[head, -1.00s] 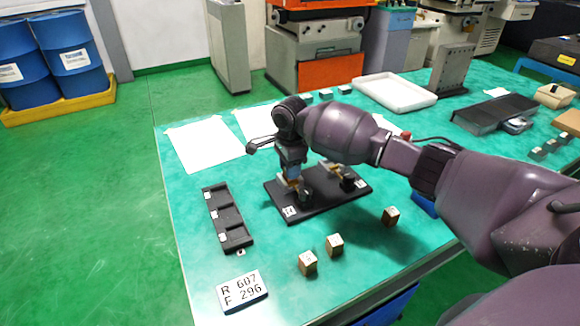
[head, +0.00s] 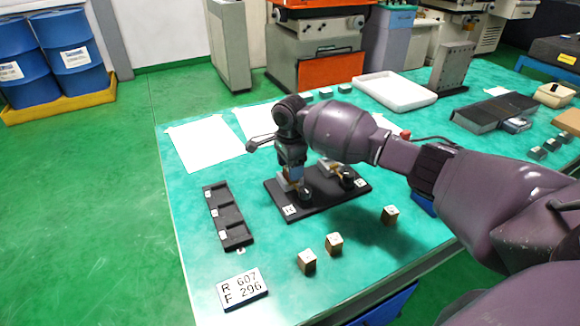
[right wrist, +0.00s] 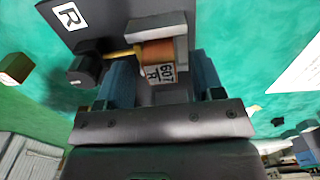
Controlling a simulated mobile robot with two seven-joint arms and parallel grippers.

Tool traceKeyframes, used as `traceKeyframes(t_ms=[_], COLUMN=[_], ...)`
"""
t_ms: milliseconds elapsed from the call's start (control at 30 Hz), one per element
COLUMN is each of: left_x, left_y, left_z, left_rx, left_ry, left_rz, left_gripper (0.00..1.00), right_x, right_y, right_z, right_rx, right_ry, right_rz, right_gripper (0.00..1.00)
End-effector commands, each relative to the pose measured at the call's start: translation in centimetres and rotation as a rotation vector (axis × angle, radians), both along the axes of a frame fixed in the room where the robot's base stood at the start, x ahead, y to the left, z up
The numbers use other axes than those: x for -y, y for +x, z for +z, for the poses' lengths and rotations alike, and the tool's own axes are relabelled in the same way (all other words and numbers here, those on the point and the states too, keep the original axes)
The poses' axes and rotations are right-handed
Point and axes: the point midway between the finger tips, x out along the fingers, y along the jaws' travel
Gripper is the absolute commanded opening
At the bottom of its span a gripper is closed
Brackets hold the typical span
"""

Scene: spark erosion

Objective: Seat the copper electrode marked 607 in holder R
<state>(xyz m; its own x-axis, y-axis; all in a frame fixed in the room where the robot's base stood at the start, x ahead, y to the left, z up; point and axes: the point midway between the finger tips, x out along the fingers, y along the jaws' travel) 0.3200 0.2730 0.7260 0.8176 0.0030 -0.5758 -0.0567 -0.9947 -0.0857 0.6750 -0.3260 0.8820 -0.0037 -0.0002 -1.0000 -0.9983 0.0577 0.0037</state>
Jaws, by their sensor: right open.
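The copper electrode marked 607 (right wrist: 160,62) sits at the pale grey block of holder R (right wrist: 152,26), its 607 R label facing my right wrist camera. My right gripper (head: 292,178) is open, with its blue fingers on either side of the electrode in the right wrist view; whether they touch it is unclear. A brass rod with a black knob (right wrist: 85,68) is beside the holder. The black base plate (head: 325,203) carries the R label and a second holder (head: 340,172) on the right. How deep the electrode sits is hidden. My left gripper is out of view.
A card (head: 242,289) reads R 607, F 296. A black slotted rack (head: 227,216) lies left of the plate. Loose blocks stand in front, at left (head: 307,261), middle (head: 334,244) and right (head: 390,215). A white tray (head: 395,94) lies behind. Green table is clear between these.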

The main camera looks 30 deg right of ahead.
Motion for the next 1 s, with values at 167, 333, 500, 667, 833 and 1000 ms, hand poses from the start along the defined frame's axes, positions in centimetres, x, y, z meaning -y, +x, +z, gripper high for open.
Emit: traceKeyframes(t_ms=[167,333,500,667,833,1000], left_x=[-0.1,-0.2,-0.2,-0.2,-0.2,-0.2], left_y=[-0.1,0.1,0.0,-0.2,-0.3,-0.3], left_z=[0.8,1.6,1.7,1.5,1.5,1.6], left_rx=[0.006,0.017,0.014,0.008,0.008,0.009], left_ry=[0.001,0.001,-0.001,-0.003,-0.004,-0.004], left_rz=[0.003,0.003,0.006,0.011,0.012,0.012], left_gripper=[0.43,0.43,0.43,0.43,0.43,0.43], right_x=[0.0,-0.1,-0.1,0.0,0.0,0.0], right_y=[0.1,0.1,0.1,0.1,0.1,0.1], right_z=[3.9,7.0,9.2,10.2,10.3,10.3], right_rx=[0.01,0.009,0.007,0.005,0.004,0.003], right_ry=[0.001,0.001,0.002,0.001,0.001,0.001], right_rz=[0.001,0.001,0.001,0.001,0.001,0.001], right_gripper=[0.61,0.61,0.61,0.61,0.61,0.61])
